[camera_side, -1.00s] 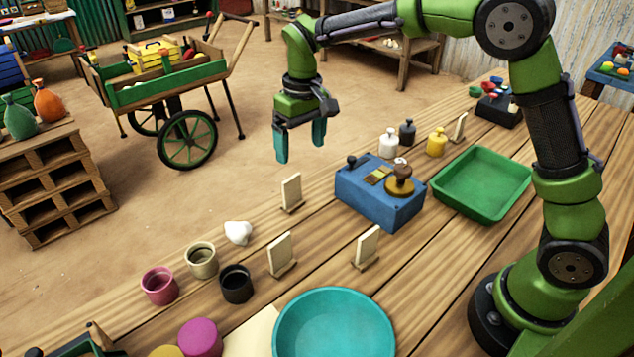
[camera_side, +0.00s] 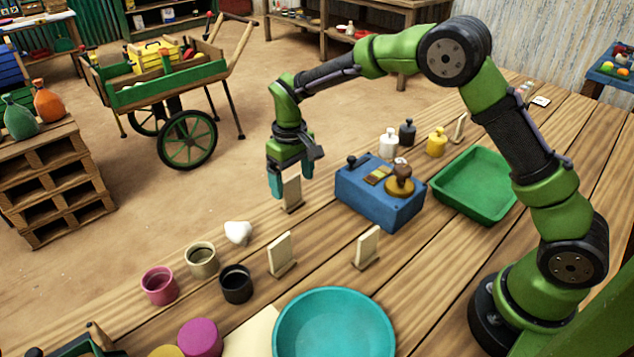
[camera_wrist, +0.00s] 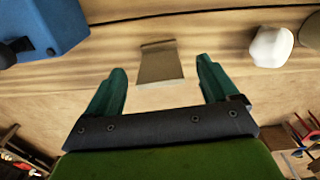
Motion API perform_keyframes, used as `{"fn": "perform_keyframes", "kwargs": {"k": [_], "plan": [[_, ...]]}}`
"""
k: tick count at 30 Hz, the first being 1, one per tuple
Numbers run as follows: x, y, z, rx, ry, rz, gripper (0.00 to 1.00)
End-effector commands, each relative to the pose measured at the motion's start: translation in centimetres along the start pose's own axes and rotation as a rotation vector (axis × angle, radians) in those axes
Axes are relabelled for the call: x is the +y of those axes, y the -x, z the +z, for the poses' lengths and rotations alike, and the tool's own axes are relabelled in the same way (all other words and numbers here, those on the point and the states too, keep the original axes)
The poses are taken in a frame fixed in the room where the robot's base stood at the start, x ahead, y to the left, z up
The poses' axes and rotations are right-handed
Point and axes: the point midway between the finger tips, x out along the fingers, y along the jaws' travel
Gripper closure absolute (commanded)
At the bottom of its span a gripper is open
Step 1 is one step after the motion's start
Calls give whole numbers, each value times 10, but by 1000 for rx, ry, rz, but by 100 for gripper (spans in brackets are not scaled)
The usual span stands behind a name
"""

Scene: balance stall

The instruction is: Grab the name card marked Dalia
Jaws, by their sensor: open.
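Several pale upright name cards stand on the wooden table. No writing shows on any of them, so I cannot tell which is marked Dalia. One card (camera_side: 293,192) stands near the table's far edge, left of the blue box; it also shows in the wrist view (camera_wrist: 160,65). Two others, a left card (camera_side: 282,253) and a right card (camera_side: 367,246), stand nearer the teal bowl. A further card (camera_side: 459,128) is behind the green tray. My gripper (camera_side: 290,190) is open and empty at the far-edge card; in the wrist view its fingers (camera_wrist: 160,85) are apart on either side of it.
A blue box (camera_side: 365,204) with a brass knob and the green tray (camera_side: 447,197) are to the right. A white lump (camera_side: 238,232) and three cups, one black (camera_side: 237,290), are to the left. The teal bowl (camera_side: 290,345) is in front.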

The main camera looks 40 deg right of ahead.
Motion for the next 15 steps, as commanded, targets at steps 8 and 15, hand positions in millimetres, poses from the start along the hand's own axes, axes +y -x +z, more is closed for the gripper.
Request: {"fn": "perform_keyframes", "kwargs": {"k": [8,15], "plan": [[1,-34,-4,-4,0,1,13],[1,-53,-5,1,0,0,13]]}}
